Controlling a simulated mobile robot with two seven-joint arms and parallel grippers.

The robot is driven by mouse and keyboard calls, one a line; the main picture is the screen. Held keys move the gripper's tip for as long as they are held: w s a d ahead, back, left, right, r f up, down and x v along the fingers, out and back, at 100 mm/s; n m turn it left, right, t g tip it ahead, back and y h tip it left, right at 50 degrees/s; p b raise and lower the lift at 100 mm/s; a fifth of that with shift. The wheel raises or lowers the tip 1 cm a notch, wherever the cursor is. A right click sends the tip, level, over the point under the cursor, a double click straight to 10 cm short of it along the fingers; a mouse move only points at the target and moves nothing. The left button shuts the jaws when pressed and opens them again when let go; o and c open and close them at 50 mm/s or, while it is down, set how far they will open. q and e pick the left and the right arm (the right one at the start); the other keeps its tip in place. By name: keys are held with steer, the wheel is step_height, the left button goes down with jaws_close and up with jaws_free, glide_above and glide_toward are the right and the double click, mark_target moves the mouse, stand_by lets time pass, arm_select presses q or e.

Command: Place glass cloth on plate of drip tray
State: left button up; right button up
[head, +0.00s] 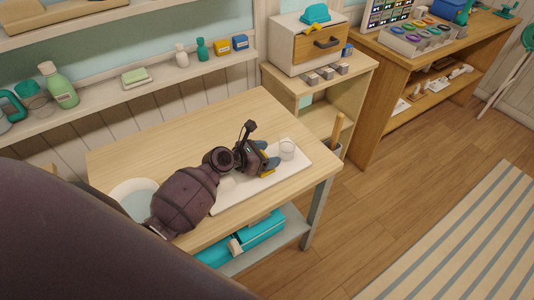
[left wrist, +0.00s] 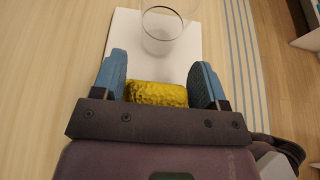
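A yellow, bumpy block-like bundle, which I take to be the glass cloth (left wrist: 157,93), spans the gap between the blue fingers of my left gripper (left wrist: 162,78). Both its ends meet the fingers, so the gripper looks shut on it. In the head view my left gripper (head: 266,160) is over the white drip tray (head: 248,189), with bits of yellow showing beside the fingers. Whether the cloth touches the tray is hidden. A clear glass (left wrist: 162,30) stands upright on the tray just beyond the fingers; it also shows in the head view (head: 287,148). My right gripper is out of view.
The tray lies on a wooden table (head: 150,152), near its right front edge. A round pale plate or bowl (head: 134,198) is at the left, partly behind my arm. A teal box (head: 245,240) is on the lower shelf. The table's back half is clear.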

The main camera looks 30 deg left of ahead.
arm_select(q)
steer(key=shift+o, duration=0.3)
steer(key=shift+r, duration=0.1)
steer(key=shift+s+a+r, duration=0.1)
steer(key=shift+s, duration=0.05)
steer(key=p+v, duration=0.1)
steer(key=v, duration=0.9)
steer(key=shift+p+v, duration=0.3)
steer(key=shift+v, duration=0.6)
